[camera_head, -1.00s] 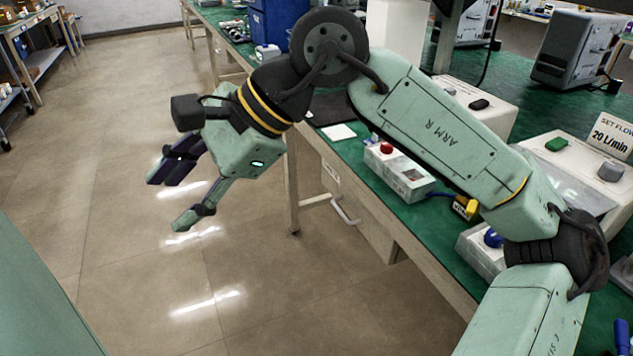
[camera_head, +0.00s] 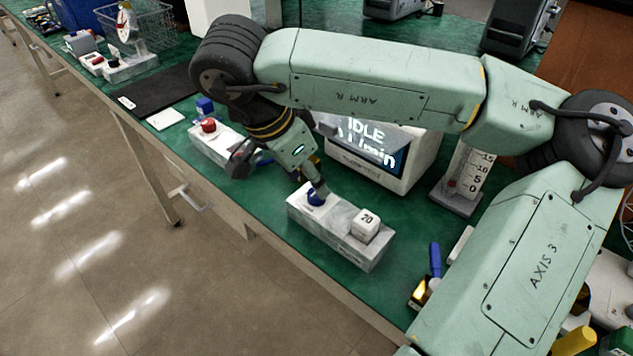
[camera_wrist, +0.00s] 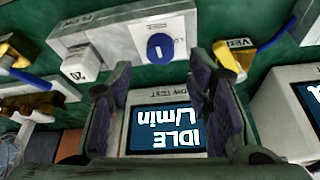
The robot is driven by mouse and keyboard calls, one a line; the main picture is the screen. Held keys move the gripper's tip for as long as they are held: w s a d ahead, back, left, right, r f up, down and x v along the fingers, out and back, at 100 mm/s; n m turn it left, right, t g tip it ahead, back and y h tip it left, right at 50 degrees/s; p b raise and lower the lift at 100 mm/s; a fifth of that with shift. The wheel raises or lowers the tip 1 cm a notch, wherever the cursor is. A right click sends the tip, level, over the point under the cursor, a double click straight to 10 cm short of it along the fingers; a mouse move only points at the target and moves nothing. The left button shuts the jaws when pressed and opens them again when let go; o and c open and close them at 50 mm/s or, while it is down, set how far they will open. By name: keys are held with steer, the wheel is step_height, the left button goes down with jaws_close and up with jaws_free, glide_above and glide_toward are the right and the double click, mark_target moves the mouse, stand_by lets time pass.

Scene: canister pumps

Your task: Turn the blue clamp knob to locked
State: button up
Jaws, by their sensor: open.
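The blue knob (camera_head: 316,198) sits on the left end of a grey-white block (camera_head: 345,246) on the green bench. In the wrist view the blue knob (camera_wrist: 160,47) shows a pale mark on its face and a partly hidden label beside it. My gripper (camera_wrist: 160,72) is open and empty, with its two dark fingers spread either side of the knob's line, the knob just beyond the tips. In the head view my gripper (camera_head: 316,184) hangs close above the knob, one finger overlapping it. Whether it touches is unclear.
A white cube marked 20 (camera_head: 366,224) stands on the same block. A display unit reading IDLE (camera_head: 395,155) is close behind. A block with a red button (camera_head: 208,126) lies to the left. A blue-handled yellow valve (camera_head: 430,275) is to the right.

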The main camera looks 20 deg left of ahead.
mark_target(317, 196)
steer(key=shift+x, duration=2.15)
steer(key=shift+c, duration=0.2)
jaws_close()
